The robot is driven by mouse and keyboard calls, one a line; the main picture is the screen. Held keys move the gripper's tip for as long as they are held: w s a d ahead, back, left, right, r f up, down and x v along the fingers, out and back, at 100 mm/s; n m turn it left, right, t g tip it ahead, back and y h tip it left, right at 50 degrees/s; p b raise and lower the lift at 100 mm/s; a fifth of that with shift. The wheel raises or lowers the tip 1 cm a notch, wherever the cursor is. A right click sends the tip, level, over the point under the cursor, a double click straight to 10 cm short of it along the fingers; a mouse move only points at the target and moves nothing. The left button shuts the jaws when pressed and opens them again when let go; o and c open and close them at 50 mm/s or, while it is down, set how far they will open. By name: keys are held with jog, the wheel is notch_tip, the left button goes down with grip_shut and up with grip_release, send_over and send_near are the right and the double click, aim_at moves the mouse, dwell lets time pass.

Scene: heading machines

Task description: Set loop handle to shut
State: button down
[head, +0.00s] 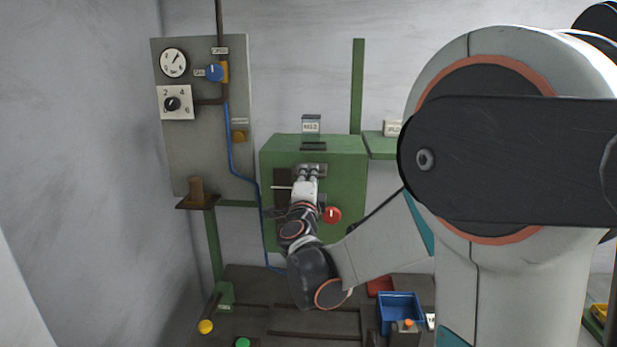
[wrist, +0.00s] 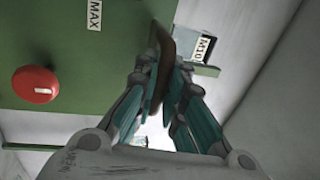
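A brown curved piece (wrist: 166,45), apparently the loop handle, stands out from the green cabinet in the wrist view. My gripper (wrist: 164,72) has its two teal-padded fingers close on either side of it, and they appear shut on it. Part of the piece is hidden between the fingers. In the head view my gripper (head: 310,172) is at the upper front of the green cabinet (head: 346,165); the handle cannot be made out there behind the fingers.
A red knob (head: 332,214) sits on the cabinet front, below and right of my gripper. A grey panel (head: 185,140) at left carries a gauge (head: 173,63), a dial (head: 172,104) and a blue valve knob (head: 215,72). A blue bin (head: 400,306) stands on the bench.

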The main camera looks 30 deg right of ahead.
jog(key=b+x, duration=0.1)
jog(key=x, duration=0.1)
jog(key=f+b+x, duration=0.1)
jog(key=x, duration=0.2)
jog(key=shift+w+d+f, duration=0.1)
jog(key=shift+w+d, duration=0.15)
jog(key=shift+w, duration=0.1)
jog(key=shift+w+d, duration=0.1)
jog(key=shift+w, duration=0.15)
jog(key=c, duration=1.7)
grip_release()
jog(key=v, duration=1.2)
